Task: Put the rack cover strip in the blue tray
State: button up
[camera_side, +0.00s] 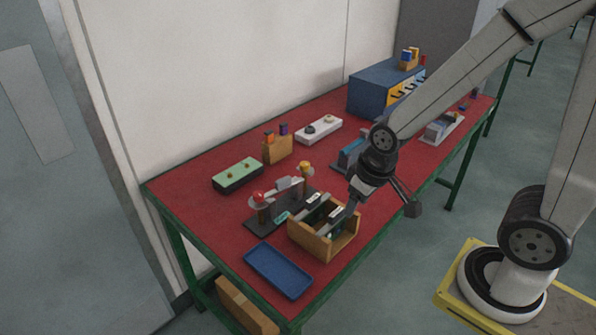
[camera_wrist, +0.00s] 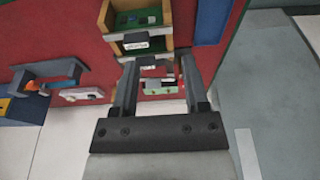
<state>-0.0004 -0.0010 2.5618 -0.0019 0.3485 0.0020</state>
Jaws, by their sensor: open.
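The blue tray (camera_side: 278,270) lies flat and empty at the near left of the red table. In the wrist view a plain blue surface (camera_wrist: 212,22) at the top right appears to be this tray. A wooden rack (camera_side: 308,243) stands beside it, also seen in the wrist view (camera_wrist: 107,18). A pale grey strip (camera_wrist: 118,36) crosses the rack, apparently the rack cover strip; the side view does not show it clearly. My gripper (camera_wrist: 158,60) is open and empty, with its fingers over the rack's end. In the side view my gripper (camera_side: 345,212) partly hides the rack.
A dark fixture with a red knob (camera_side: 258,196) stands close behind the rack. A green-topped box (camera_side: 238,172), a wooden block holder (camera_side: 278,150) and a white panel (camera_side: 318,130) stand farther back. A blue cabinet (camera_side: 372,95) is at the far end.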

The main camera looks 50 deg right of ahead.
aim_at(284, 178)
jog(key=shift+o, duration=0.5)
jog(key=w+d+f+n+g+y, duration=0.1)
jog(key=w+n, duration=0.1)
jog(key=w, duration=0.3)
jog(key=w+d+f+n+g+y, duration=0.1)
jog(key=w+n+y, duration=0.1)
jog(key=w, duration=0.3)
jog(key=w+d+f+n+y, duration=0.2)
jog(key=w, duration=0.3)
jog(key=shift+d+n+g, duration=0.1)
jog(key=shift+n+g, duration=0.3)
jog(key=w+d+f+n+y, duration=0.1)
jog(key=w+d+n+y, duration=0.1)
jog(key=w, duration=0.1)
jog(key=w+d+f+n+t+y, duration=0.1)
jog(key=w+d+n+y, duration=0.1)
jog(key=w+n, duration=0.1)
jog(key=w+d+f+n+t+y, duration=0.1)
jog(key=w+d+f+n+y, duration=0.1)
jog(key=w, duration=0.1)
jog(key=shift+w+d+n, duration=0.2)
jog(key=shift+n, duration=0.1)
jog(key=shift+w+d+f+n+t+y, duration=0.15)
jog(key=shift+w+d+n+t+y, duration=0.2)
jog(key=shift+d+n+y, duration=0.3)
jog(key=shift+x, duration=1.45)
